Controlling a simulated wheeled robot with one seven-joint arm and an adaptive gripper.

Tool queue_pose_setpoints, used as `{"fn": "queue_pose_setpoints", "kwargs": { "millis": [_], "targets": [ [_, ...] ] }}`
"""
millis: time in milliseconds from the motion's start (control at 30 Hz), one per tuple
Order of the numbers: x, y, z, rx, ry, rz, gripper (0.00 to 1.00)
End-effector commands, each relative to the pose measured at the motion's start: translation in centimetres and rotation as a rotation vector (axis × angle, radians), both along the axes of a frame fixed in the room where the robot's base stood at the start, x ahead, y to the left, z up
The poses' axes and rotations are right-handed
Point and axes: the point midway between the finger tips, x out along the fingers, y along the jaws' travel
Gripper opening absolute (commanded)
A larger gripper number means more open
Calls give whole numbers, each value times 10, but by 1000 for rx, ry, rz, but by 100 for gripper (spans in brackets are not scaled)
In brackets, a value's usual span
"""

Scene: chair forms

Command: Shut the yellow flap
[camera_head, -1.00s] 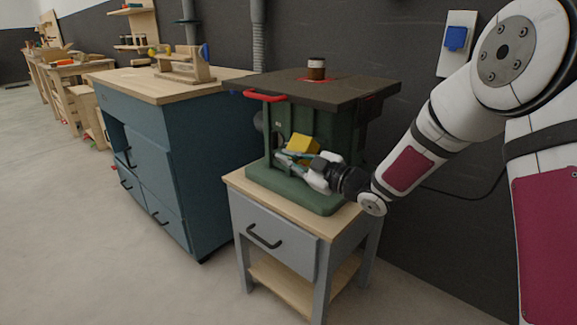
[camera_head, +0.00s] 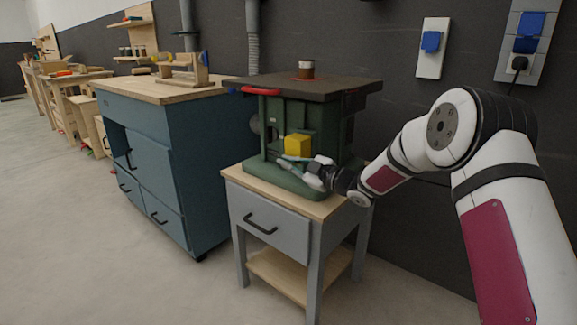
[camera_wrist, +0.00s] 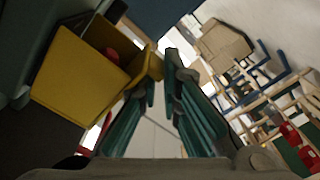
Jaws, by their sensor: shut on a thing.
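The yellow flap (camera_head: 298,145) is a boxy part on the front of the green machine (camera_head: 335,130). In the wrist view the flap (camera_wrist: 72,80) fills the upper left and stands open, with a red part (camera_wrist: 112,55) showing inside. My gripper (camera_head: 284,164) is low in front of the machine, just below the flap. In the wrist view my gripper's (camera_wrist: 160,72) teal fingers are close together at the tips, and the flap's yellow right edge lies at them. The exact contact is partly hidden by the fingers.
The machine stands on a grey stand (camera_head: 270,225) with a drawer and wooden top. A jar (camera_head: 306,69) sits on the machine's dark tabletop (camera_head: 325,88). A blue cabinet (camera_head: 160,160) stands close at left. Open floor (camera_head: 70,240) lies in front.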

Motion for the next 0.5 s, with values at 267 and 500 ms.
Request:
{"fn": "queue_pose_setpoints", "kwargs": {
  "millis": [267,500],
  "targets": [
    [6,-8,-11,-30,-11,-17,0],
    [7,-10,-11,-30,-11,-21,0]
  ]
}}
